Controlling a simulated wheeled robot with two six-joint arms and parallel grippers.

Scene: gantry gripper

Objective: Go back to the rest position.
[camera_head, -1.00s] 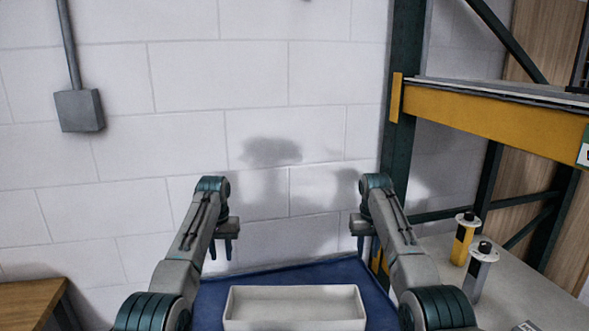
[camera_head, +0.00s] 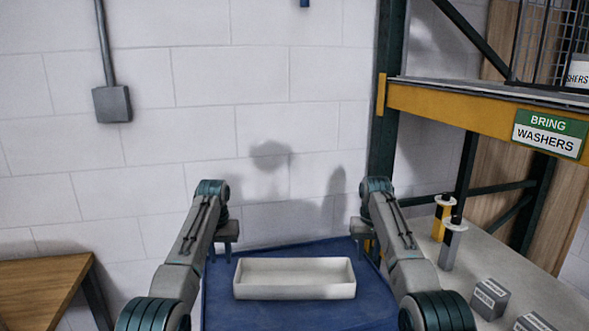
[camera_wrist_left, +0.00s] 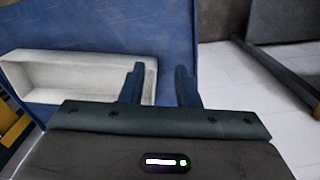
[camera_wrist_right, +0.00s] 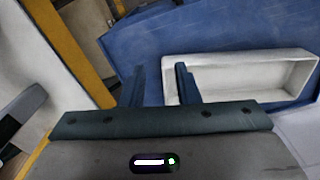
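My left gripper (camera_head: 221,250) hangs at the left side of the blue surface, beside the white tray (camera_head: 295,293). In the left wrist view its two fingers (camera_wrist_left: 160,86) stand apart with nothing between them. My right gripper (camera_head: 364,248) hangs at the right side of the tray. In the right wrist view its two fingers (camera_wrist_right: 161,84) are also apart and empty. The tray looks empty and lies on the blue surface (camera_head: 230,315). It also shows in both wrist views, below the grippers.
A rack with a yellow beam (camera_head: 450,110) and a "BRING WASHERS" sign (camera_head: 549,133) stands at right. Below it, a grey top holds a yellow-black post (camera_head: 440,218), a grey-black post (camera_head: 451,245) and small grey boxes (camera_head: 490,298). A wooden table (camera_head: 40,290) is at left.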

